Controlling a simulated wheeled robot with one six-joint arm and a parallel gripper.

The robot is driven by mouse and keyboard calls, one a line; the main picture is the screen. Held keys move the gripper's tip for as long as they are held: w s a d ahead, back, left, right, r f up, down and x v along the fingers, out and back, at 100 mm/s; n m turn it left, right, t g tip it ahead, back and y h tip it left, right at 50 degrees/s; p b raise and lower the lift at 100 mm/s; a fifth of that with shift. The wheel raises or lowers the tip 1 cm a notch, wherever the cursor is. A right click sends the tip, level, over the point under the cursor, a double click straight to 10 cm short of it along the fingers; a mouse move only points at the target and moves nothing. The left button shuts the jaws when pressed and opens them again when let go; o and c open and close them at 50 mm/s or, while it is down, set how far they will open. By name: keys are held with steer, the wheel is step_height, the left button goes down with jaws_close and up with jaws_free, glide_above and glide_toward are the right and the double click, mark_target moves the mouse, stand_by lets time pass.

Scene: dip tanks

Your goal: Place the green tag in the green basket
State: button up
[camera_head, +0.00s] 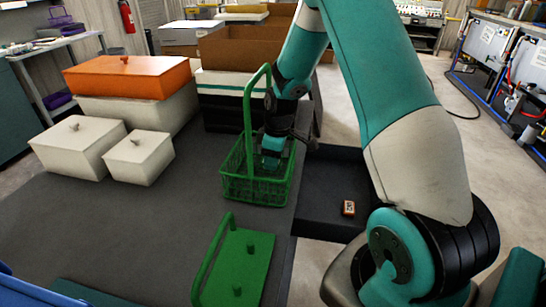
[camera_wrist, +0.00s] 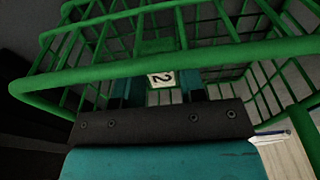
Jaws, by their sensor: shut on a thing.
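The green basket (camera_head: 262,190) is a wire-mesh basket with a tall upright handle, standing near the right edge of the dark table. My gripper (camera_head: 270,160) reaches down into it from above. In the wrist view, the basket's rim (camera_wrist: 120,74) and wires surround my gripper (camera_wrist: 160,92). A small piece with a white label marked "2" shows between the teal fingers; I take it for the green tag (camera_wrist: 162,79). The gripper is shut on it. Most of the tag is hidden, and I cannot tell whether it touches the basket floor.
A green plate with pegs and a handle (camera_head: 240,270) lies nearer on the table (camera_head: 150,225). An orange tag (camera_head: 348,208) lies in a black tray (camera_head: 320,215) at right. Lidded white boxes (camera_head: 80,150) and an orange-lidded box (camera_head: 128,78) stand at left.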

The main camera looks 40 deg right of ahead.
steer(key=shift+f, duration=0.2)
steer(key=o, duration=0.9)
steer(key=shift+r, duration=0.15)
steer(key=shift+r, duration=0.35)
step_height(320, 180, up, 12)
steer(key=s, duration=0.1)
steer(key=shift+d+r, duration=0.15)
steer(key=shift+d, duration=0.3)
